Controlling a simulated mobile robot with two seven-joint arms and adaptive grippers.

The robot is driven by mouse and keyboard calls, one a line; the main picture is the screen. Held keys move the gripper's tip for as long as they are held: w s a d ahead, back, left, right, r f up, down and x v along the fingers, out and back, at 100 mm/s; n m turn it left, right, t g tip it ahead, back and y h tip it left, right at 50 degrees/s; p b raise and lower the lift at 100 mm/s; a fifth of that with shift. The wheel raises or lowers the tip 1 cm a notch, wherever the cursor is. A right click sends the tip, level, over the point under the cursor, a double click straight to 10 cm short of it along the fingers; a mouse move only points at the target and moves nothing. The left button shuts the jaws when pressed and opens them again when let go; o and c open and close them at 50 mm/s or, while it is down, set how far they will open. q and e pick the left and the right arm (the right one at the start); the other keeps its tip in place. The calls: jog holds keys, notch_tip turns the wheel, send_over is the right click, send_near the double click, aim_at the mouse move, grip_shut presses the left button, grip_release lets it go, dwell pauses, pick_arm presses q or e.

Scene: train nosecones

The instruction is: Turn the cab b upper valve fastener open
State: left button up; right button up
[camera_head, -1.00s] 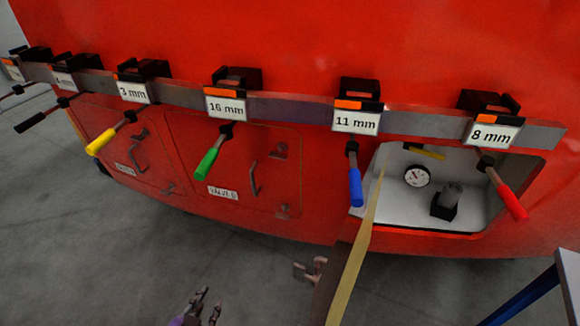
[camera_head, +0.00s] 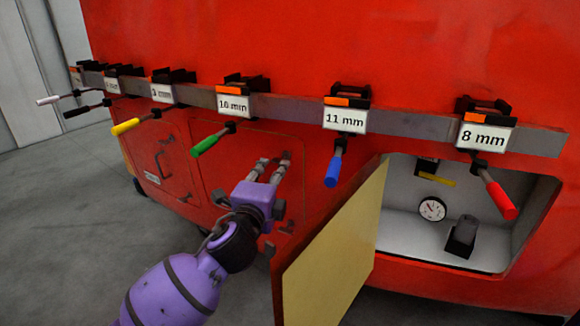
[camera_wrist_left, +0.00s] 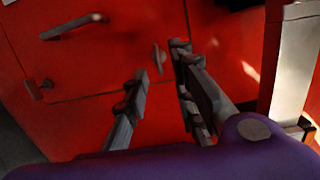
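The cab b upper valve fastener (camera_wrist_left: 158,58) is a small dark lever on the red hatch door. In the left wrist view it shows between and just beyond my left gripper's fingertips; contact cannot be told. In the head view the gripper hides it. My left gripper (camera_head: 273,163) is open, its two fingers apart at the upper right part of the door (camera_head: 228,148). In the left wrist view the gripper (camera_wrist_left: 160,75) also shows open with nothing clearly held. A second fastener (camera_wrist_left: 40,88) and the door handle (camera_wrist_left: 72,27) lie to the left there. My right gripper is not in view.
A grey rail (camera_head: 400,122) with hanging coloured-handled tools runs above the door; the green (camera_head: 207,142) and blue (camera_head: 333,168) handles hang nearest the gripper. An open yellowish hatch door (camera_head: 335,260) juts out at right, beside an open compartment (camera_head: 400,235) with a gauge (camera_head: 432,209).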

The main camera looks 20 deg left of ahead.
aim_at(279, 163)
pick_arm(q)
jog(key=w, duration=0.7)
jog(key=shift+w+a+f, duration=0.1)
jog(key=shift+w+a, duration=0.1)
jog(key=shift+c, duration=0.5)
grip_shut()
